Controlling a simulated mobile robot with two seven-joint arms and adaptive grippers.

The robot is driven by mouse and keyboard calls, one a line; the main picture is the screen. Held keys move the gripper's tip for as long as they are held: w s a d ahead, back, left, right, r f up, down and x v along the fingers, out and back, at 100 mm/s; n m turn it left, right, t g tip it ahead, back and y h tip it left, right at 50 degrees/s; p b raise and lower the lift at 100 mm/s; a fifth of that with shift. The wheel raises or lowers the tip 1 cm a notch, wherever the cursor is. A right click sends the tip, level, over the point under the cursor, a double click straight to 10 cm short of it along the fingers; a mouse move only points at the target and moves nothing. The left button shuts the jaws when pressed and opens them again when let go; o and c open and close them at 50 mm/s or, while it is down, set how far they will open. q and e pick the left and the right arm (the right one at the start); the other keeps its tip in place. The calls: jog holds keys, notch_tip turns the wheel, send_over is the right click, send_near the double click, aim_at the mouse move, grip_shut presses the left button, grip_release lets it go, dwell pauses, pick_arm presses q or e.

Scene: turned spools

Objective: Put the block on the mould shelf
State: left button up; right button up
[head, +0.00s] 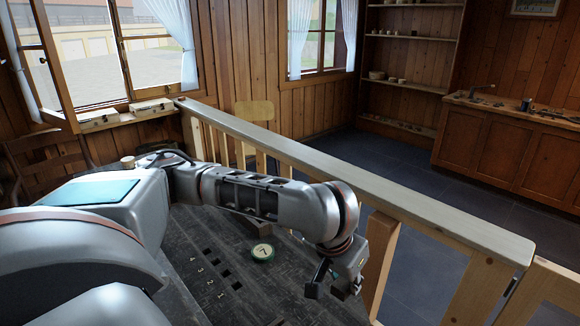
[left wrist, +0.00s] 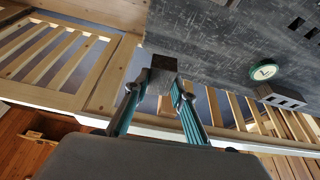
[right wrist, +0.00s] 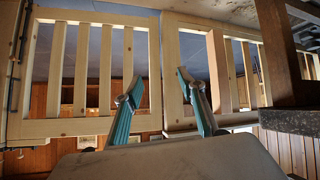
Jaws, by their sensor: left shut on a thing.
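My left gripper (head: 334,286) hangs at the end of the arm, at the near right edge of the dark table. The left wrist view shows its fingers (left wrist: 157,90) shut on a small dark wooden block (left wrist: 163,68). In the head view I cannot make the block out clearly. My right gripper (right wrist: 160,88) shows only in the right wrist view, with fingers apart and nothing between them. A tall wall shelf unit (head: 405,38) with small pale pieces stands at the back; I cannot tell whether it is the mould shelf.
A slotted dark piece (left wrist: 280,97) lies beside the disc. A pale wooden railing (head: 390,195) runs past the table. Beyond it is clear floor and a cabinet (head: 500,150).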

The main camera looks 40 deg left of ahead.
pick_arm(q)
jog(key=w+a+f+n+y+b, duration=0.1)
jog(key=w+a+n, duration=0.2)
jog(key=a, duration=1.1)
jog(key=w+a+f+n+y+b, duration=0.15)
jog(key=w+a, duration=0.25)
jog(key=a, duration=1)
jog(key=s+a+r+n+g, duration=0.1)
jog(key=s+a+r+n, duration=0.2)
jog(key=a, duration=1.1)
jog(key=s+a+r+n, duration=0.1)
jog(key=s+a+r, duration=0.25)
jog(key=a, duration=1.05)
jog(key=b, duration=0.4)
send_over(211, 225)
jog(key=s+d, duration=0.1)
jog(key=shift+m, duration=0.25)
notch_tip(211, 225, down, 14)
jog(key=shift+f, duration=0.15)
jog(key=shift+y, duration=0.25)
jog(key=shift+f, duration=2.4)
jog(key=shift+r, duration=0.1)
pick_arm(e)
jog(key=shift+y, duration=0.4)
jog(key=f, duration=0.1)
jog(key=a+f, duration=0.1)
jog(key=w+a+f, duration=0.1)
jog(key=f, duration=0.1)
jog(key=shift+a, duration=0.1)
